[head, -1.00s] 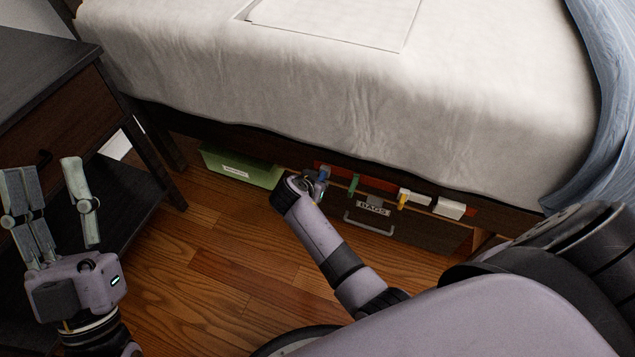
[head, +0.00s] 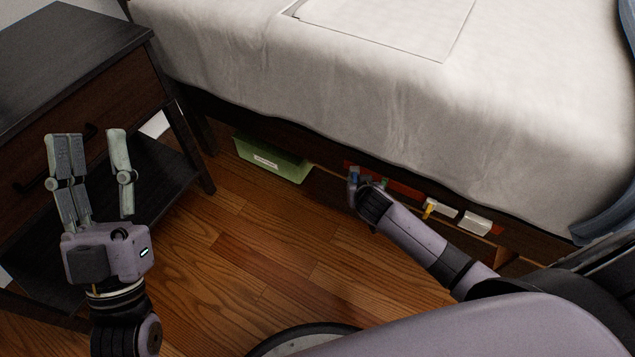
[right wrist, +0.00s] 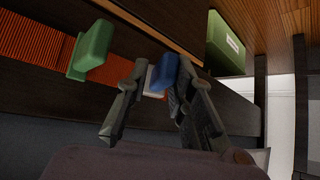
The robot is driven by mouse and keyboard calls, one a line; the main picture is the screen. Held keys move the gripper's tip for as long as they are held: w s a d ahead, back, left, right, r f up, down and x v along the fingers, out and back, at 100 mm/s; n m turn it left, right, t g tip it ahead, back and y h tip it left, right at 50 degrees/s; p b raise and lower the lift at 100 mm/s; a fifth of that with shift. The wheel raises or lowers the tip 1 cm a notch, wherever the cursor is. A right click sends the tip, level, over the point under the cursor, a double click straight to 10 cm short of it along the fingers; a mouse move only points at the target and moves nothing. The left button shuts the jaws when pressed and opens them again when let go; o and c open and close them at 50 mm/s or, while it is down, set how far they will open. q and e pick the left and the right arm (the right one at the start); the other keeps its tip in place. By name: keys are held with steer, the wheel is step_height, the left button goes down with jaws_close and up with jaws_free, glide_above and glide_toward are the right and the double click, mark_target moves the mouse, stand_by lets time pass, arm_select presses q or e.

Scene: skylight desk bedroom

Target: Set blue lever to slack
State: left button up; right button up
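The blue lever (right wrist: 164,74) shows in the right wrist view, between the fingertips of my right gripper (right wrist: 155,85). The fingers are apart, one on each side of it, with a gap on the left; I cannot tell whether the right finger touches it. In the head view the blue lever (head: 353,173) is a small patch at the left end of the red strip under the bed, beside my right gripper (head: 368,188), which is mostly hidden by its own wrist. My left gripper (head: 92,150) is open and empty in front of the nightstand.
A green lever (right wrist: 92,46) stands left of the blue one in the wrist view. A yellow lever (head: 429,209) and white blocks (head: 441,207) sit farther right. A green bin (head: 272,162) is under the bed. The dark nightstand (head: 75,50) stands left. Wooden floor (head: 270,245) is clear.

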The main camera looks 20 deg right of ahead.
steer(key=s+d+r+n+y, duration=0.2)
steer(key=s+d+r+n, duration=0.1)
steer(key=s+r, duration=0.35)
steer(key=s+d+r+n+y, duration=0.2)
steer(key=s+d+r+n, duration=0.1)
steer(key=s+r, duration=0.35)
steer(key=w+a+r+n+t+y, duration=0.1)
steer(key=a+r+t+y, duration=0.2)
steer(key=a+r, duration=0.3)
steer(key=a+r+n+t+y, duration=0.1)
steer(key=a+r+y, duration=0.3)
steer(key=a, duration=1.2)
steer(key=shift+w+r+t+y, duration=0.35)
steer(key=shift+r+t+y, duration=0.05)
steer(key=shift+r+t, duration=0.5)
